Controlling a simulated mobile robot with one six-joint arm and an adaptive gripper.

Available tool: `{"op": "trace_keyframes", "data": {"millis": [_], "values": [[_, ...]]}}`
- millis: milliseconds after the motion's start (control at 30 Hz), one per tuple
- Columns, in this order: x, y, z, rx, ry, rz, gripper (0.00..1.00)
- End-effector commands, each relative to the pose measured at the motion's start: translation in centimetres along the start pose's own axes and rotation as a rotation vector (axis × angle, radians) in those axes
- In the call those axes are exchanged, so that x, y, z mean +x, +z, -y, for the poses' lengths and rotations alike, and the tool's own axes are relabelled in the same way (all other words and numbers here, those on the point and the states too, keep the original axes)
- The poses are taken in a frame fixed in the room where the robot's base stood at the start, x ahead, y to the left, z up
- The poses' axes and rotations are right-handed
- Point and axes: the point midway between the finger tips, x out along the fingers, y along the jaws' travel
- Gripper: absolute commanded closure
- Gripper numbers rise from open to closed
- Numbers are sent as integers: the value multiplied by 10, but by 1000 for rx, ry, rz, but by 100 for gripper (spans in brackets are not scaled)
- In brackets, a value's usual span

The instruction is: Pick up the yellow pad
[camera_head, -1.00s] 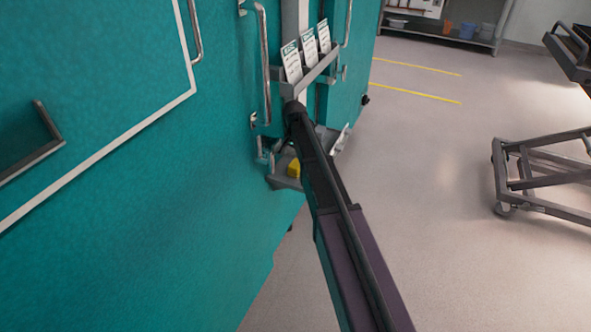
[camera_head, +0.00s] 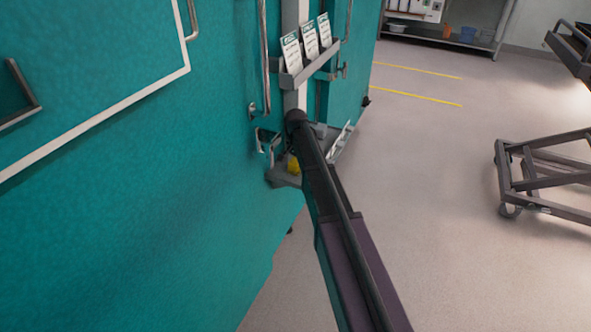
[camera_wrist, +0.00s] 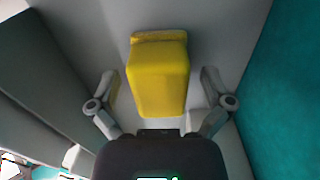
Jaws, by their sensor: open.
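The yellow pad (camera_wrist: 158,78) is a block with a rougher yellow strip along its far edge. In the wrist view it stands between the two open fingers of my gripper (camera_wrist: 160,88), with a gap on each side. In the head view a small part of the yellow pad (camera_head: 293,165) shows on the grey shelf (camera_head: 284,180), at the left of my arm. My arm hides most of the shelf's middle, and the fingers cannot be made out there.
The shelf is fixed beside the teal chamber wall (camera_head: 150,210), which has long metal handles (camera_head: 265,60). A rack with several cards (camera_head: 310,42) sits above. A grey cart (camera_head: 540,175) stands at right on open floor.

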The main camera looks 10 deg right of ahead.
Motion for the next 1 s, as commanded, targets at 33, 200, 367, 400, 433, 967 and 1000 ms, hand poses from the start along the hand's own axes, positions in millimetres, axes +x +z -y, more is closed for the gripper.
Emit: {"op": "trace_keyframes", "data": {"millis": [33, 200, 367, 400, 433, 967, 1000], "values": [[2, 0, 0, 0, 0, 0, 0], [1, 0, 0, 0, 0, 0, 0], [1, 0, 0, 0, 0, 0, 0], [1, 0, 0, 0, 0, 0, 0], [1, 0, 0, 0, 0, 0, 0], [1, 0, 0, 0, 0, 0, 88], [1, 0, 0, 0, 1, 1, 88]]}}
